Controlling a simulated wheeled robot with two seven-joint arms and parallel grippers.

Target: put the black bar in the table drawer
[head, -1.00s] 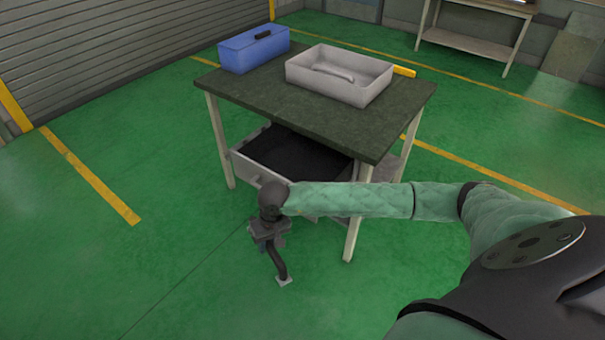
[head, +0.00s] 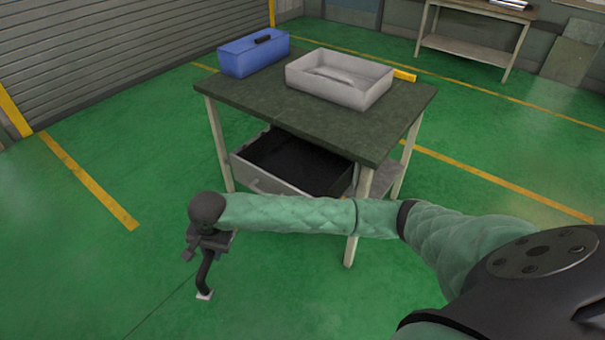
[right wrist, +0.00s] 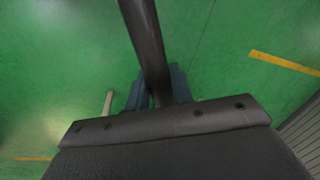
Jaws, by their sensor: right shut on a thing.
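The black bar (head: 206,272) hangs down from my right gripper (head: 208,250), in front and to the left of the table, over open floor. It is bent and has a small white end at the bottom. In the right wrist view, the black bar (right wrist: 146,40) runs up between the blue-grey fingers of my right gripper (right wrist: 158,88), which is shut on it. The table drawer (head: 262,185) is pulled open under the tabletop. Its dark inside looks empty where it shows, and my right forearm passes in front of its lower right side. My left gripper is out of view.
The dark tabletop (head: 250,103) bears a blue toolbox (head: 250,58), a grey tray (head: 335,88) and a yellow thing (head: 404,75) behind the tray. A table leg (head: 351,245) stands behind my forearm. The green floor at left is clear.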

